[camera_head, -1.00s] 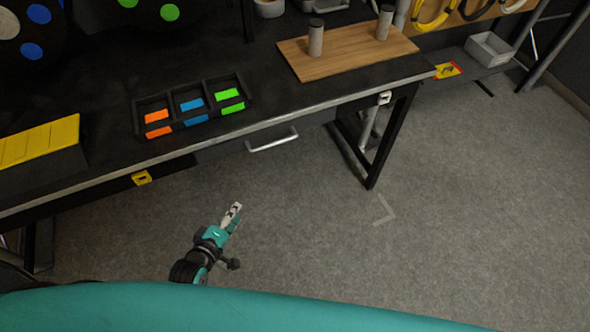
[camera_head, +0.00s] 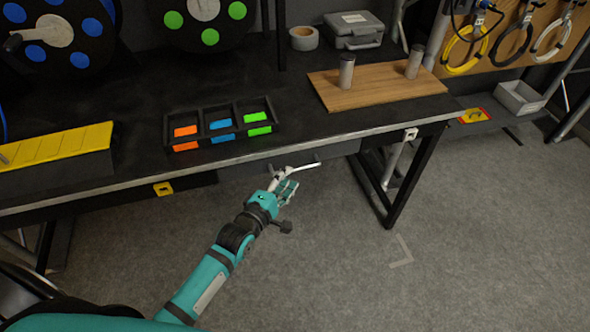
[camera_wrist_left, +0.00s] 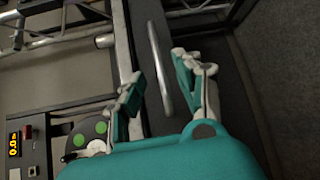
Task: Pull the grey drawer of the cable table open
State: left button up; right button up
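The grey drawer (camera_head: 338,151) sits under the front edge of the black cable table (camera_head: 222,172), and looks closed. Its pale bar handle (camera_head: 302,168) runs along its front. My left gripper (camera_head: 283,180) is just in front of the handle's left part. In the left wrist view the gripper (camera_wrist_left: 160,82) is open, and the handle (camera_wrist_left: 160,68) stands between the lines of its two fingers, nearer the right one. I cannot tell whether a finger touches it. My right gripper is not in view.
On the table are a divided tray (camera_head: 207,141) with orange, blue and green pieces, a wooden board (camera_head: 378,88) with two grey cylinders, and a yellow-topped box (camera_head: 62,145). A table leg (camera_head: 412,178) stands right of the drawer. The floor in front is clear.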

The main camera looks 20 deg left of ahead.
aim_at(294, 171)
pick_arm(q)
jog(key=x, duration=0.5)
grip_shut()
dwell(0.4)
